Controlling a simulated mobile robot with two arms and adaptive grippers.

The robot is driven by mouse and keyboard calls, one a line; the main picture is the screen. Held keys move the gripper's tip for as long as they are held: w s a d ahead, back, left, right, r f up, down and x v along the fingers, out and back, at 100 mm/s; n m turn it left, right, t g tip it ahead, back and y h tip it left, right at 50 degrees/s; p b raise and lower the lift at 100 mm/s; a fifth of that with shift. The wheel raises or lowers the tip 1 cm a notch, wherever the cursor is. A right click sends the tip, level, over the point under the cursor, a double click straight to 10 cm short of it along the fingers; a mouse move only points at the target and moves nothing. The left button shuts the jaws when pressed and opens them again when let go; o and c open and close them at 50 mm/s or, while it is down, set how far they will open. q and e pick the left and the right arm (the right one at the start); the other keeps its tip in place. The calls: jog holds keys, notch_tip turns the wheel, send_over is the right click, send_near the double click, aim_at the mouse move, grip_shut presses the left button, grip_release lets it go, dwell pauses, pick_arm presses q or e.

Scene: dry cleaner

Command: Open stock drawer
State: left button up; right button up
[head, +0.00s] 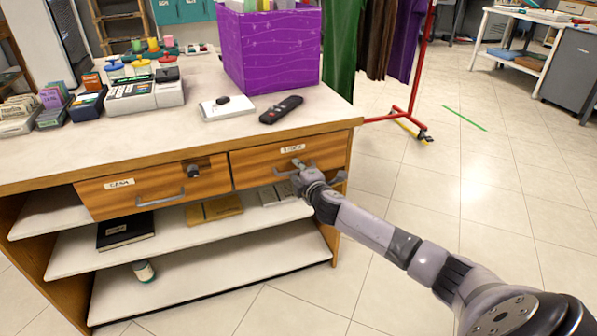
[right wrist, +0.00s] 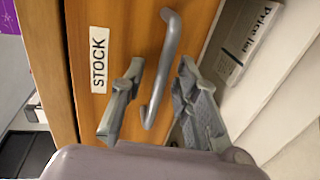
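The stock drawer (head: 262,170) is the right one of two wooden drawers under the counter top. Its front looks flush and closed. Its white label reads STOCK in the right wrist view (right wrist: 99,60). The grey bar handle (right wrist: 170,58) runs between the fingers of my right gripper (right wrist: 160,66), which is open with one finger on each side of it. A gap shows between the handle and each finger. In the head view my right gripper (head: 302,172) is at the drawer front and hides part of the handle. My left gripper is in neither view.
The left drawer (head: 140,190) has its own handle and a small dark fitting. Open shelves below hold a black book (head: 125,230).

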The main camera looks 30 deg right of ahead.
grip_shut()
dwell(0.7)
